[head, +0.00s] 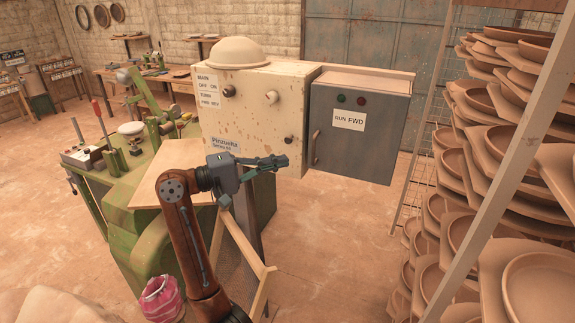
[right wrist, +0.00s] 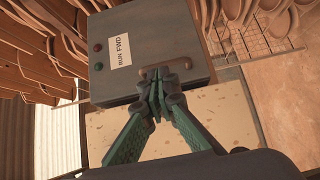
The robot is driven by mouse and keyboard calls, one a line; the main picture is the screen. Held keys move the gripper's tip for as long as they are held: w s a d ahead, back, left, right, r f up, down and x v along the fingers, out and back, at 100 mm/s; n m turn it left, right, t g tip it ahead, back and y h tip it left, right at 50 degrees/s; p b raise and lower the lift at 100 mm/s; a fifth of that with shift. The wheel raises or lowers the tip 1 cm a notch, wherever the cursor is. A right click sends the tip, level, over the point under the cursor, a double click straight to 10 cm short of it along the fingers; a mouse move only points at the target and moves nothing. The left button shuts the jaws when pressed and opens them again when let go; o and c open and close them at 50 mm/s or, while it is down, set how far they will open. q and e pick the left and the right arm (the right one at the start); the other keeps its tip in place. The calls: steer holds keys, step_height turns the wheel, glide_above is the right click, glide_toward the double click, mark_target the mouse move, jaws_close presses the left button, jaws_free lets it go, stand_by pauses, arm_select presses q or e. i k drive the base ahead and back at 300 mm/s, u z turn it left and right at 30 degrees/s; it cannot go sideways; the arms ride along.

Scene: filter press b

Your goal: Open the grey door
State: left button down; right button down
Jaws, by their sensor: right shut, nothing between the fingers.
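The grey door (head: 355,150) is the front of a grey box on the right of the cream cabinet (head: 255,105). It bears a RUN FWD label, a green and a red button, and looks closed. Its handle (head: 316,148) is a brown upright bar near the left edge. My right gripper (head: 280,162) is shut and empty, its fingertips left of the handle in the head view. In the right wrist view the grey door (right wrist: 185,45) lies beyond my fingers (right wrist: 157,95). The handle (right wrist: 180,66) is just past the fingertips; I cannot tell whether they touch.
Racks of clay plates (head: 525,200) and a slanted post (head: 500,170) stand on the right. A green machine (head: 150,230) with a pale board (head: 175,170) is at left. A wooden frame (head: 245,250) stands below my gripper. Floor below the door is clear.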

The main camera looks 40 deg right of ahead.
mark_target(356, 133)
steer(key=u, duration=0.05)
steer(key=k, duration=1)
